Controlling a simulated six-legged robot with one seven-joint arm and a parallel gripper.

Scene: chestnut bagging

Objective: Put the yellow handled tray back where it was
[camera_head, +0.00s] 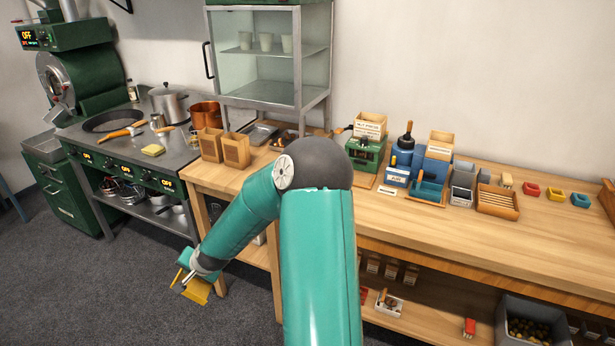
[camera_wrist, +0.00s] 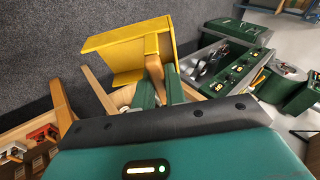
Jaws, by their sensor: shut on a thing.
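The yellow tray (camera_head: 197,291) hangs in the air in front of the wooden bench, low over the dark floor, in the head view. In the wrist view the yellow tray (camera_wrist: 118,45) fills the upper middle, with its tan handle between the fingers. My gripper (camera_head: 184,278) is shut on this handle; its green fingers (camera_wrist: 158,84) sit on either side of it. The tray looks tilted, and I cannot see whether anything lies in it. My teal arm hides part of the bench front.
The wooden bench (camera_head: 480,240) holds boxes, blue containers and small coloured cups (camera_head: 556,194). The stove (camera_head: 125,150) stands left with pans and a pot. A glass cabinet (camera_head: 268,60) stands at the back. A grey bin (camera_head: 528,322) sits on the lower shelf. Floor is clear at left.

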